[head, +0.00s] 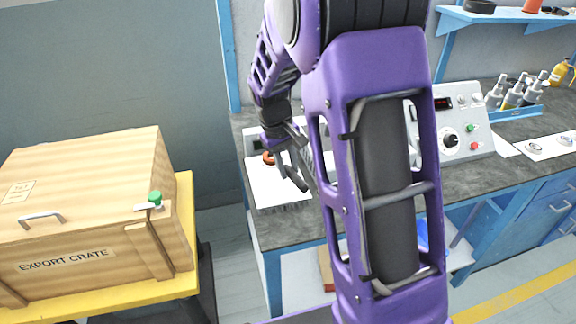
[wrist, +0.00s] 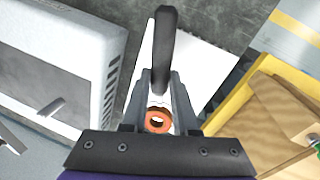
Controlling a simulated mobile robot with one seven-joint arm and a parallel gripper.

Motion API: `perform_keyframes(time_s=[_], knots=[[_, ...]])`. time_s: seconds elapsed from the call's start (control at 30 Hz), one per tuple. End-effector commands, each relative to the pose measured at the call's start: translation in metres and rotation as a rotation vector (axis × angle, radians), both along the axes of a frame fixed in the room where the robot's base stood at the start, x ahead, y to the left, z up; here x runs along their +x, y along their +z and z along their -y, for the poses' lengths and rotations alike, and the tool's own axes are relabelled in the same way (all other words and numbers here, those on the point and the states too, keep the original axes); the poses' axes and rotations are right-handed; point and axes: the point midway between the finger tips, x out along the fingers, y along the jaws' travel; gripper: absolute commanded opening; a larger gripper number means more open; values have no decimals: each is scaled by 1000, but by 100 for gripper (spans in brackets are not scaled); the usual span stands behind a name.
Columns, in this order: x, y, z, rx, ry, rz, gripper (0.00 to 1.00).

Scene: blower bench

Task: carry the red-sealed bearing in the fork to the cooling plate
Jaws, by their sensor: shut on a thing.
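My gripper (head: 276,146) is shut on a dark-handled tool, which looks like the fork (wrist: 164,50). Its thick dark handle slants down and right in the head view and points up the picture in the wrist view. The orange-red ring of the bearing (wrist: 158,121) shows between my fingers in the wrist view, and at the left of the gripper in the head view (head: 268,158). Below is a flat white plate (head: 275,190), likely the cooling plate, also in the wrist view (wrist: 198,64). I cannot tell whether anything touches it.
A pale vented housing (wrist: 85,60) stands left of my gripper in the wrist view. A control panel (head: 462,135) is right on the grey bench. The wooden export crate (head: 80,220) sits on a yellow-topped stand at left, with a floor gap before the bench.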

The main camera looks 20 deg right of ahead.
Motion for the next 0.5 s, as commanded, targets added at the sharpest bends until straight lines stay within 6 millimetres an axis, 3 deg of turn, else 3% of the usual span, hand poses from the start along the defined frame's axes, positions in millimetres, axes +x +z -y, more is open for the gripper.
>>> perform_keyframes(time_s=[0.5], knots=[[1, -16, 0, 0, 1, 3, 0]])
